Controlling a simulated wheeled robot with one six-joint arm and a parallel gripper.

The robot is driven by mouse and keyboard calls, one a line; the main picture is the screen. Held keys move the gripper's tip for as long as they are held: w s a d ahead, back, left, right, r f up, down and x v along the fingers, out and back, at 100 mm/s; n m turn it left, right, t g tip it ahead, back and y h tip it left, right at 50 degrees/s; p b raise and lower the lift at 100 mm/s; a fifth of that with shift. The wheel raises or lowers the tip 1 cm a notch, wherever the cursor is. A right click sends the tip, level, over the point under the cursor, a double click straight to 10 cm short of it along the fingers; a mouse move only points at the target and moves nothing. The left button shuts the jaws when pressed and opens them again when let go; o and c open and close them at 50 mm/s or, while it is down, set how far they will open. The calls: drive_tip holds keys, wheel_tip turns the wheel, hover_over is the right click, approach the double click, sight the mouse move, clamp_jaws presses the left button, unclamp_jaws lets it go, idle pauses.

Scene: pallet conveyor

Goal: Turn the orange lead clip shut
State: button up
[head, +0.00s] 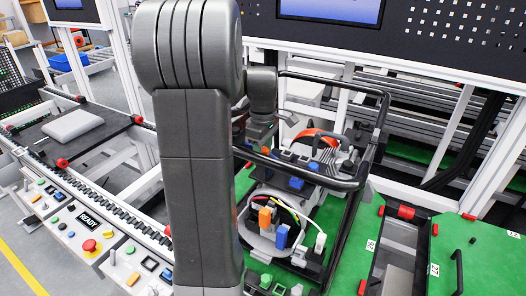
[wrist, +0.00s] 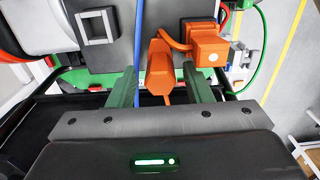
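In the wrist view my gripper (wrist: 162,66) has its two green fingers apart. An orange block-shaped part (wrist: 160,68) shows between them, with a gap on each side; I cannot tell whether it lies between the fingertips in depth. A bent orange arm or lead joins it to an orange housing with a pale round spot (wrist: 205,46), to the right. These look like the orange lead clip. In the head view my arm hides much of the middle and the gripper's fingers are not clear. An orange part (head: 265,216) stands on the pallet there, left of a blue connector (head: 282,236).
In the wrist view a blue lead (wrist: 136,30) runs beside the left finger, and a green lead (wrist: 262,60) curves at the right. In the head view a black tubular frame (head: 372,150) surrounds the work area. Green plates (head: 470,250) lie to the right.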

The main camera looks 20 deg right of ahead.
sight(263, 148)
wheel_tip(263, 148, up, 14)
drive_tip(key=b, duration=0.1)
idle(0.5)
drive_tip(key=shift+f, duration=0.25)
wheel_tip(263, 148, down, 14)
drive_tip(key=shift+r+p, duration=0.15)
drive_tip(key=shift+p, duration=0.4)
